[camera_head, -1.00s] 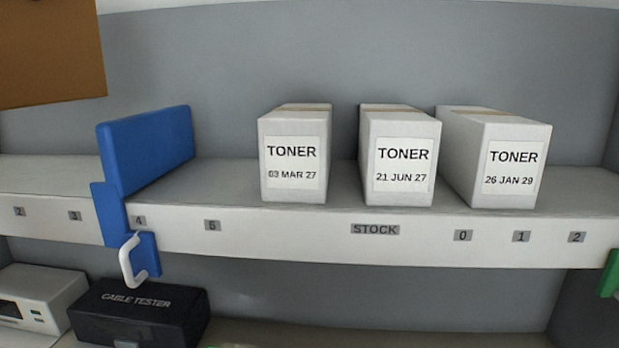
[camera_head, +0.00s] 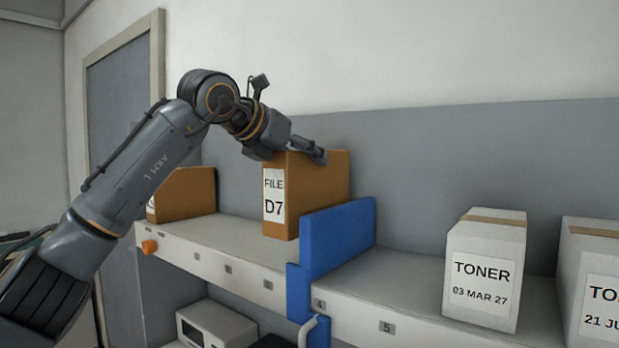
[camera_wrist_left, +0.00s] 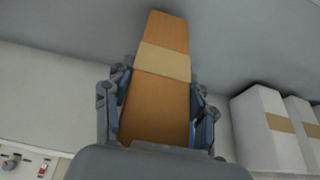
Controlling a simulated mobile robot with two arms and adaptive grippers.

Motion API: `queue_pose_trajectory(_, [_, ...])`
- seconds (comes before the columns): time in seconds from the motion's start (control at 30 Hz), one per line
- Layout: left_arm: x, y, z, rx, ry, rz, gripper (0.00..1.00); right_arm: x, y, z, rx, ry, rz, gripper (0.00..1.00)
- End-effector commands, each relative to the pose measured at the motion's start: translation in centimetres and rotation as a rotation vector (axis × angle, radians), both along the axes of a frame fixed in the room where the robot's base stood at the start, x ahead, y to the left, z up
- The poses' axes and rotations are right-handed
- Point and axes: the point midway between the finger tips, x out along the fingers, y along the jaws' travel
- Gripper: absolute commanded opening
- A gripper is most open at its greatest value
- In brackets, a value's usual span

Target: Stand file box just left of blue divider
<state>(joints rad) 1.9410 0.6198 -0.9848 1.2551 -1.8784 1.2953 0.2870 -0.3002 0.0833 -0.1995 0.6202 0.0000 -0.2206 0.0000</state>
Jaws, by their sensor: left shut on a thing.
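The brown file box (camera_head: 306,190), labelled FILE D7, is upright over the shelf just left of the blue divider (camera_head: 337,238). I cannot tell for sure whether its base touches the shelf. My left gripper (camera_head: 318,156) is shut on the top of the file box. In the left wrist view the fingers (camera_wrist_left: 160,115) sit on both sides of the file box (camera_wrist_left: 165,38), which has a pale band across it. My right gripper is not in view.
Another brown box (camera_head: 188,194) stands at the shelf's left end, with clear shelf (camera_head: 235,232) between it and the file box. White toner boxes (camera_head: 485,268) stand to the right of the divider. An orange knob (camera_head: 149,247) is at the shelf's left front.

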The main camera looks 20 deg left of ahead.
Motion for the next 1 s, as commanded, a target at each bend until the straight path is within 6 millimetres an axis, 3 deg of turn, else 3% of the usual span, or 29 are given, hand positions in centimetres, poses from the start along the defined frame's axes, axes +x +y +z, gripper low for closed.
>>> queue_pose_trajectory(0.27, [1.5,-0.6,-1.8,-0.002,-0.005,-0.001,0.00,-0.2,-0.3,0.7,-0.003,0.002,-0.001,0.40])
queue_pose_trajectory(0.5, [1.8,-0.6,-4.8,-0.002,-0.003,0.000,0.00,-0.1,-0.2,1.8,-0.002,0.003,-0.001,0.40])
queue_pose_trajectory(0.93, [1.8,-0.7,-5.6,-0.003,-0.005,-0.001,0.00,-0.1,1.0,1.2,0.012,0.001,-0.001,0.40])
queue_pose_trajectory(0.97, [1.8,-0.6,-5.7,-0.002,0.000,0.001,0.60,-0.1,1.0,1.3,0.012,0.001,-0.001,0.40])
queue_pose_trajectory(1.0, [1.8,-0.7,-5.7,-0.002,0.000,0.001,0.68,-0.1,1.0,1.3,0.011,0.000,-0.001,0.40])
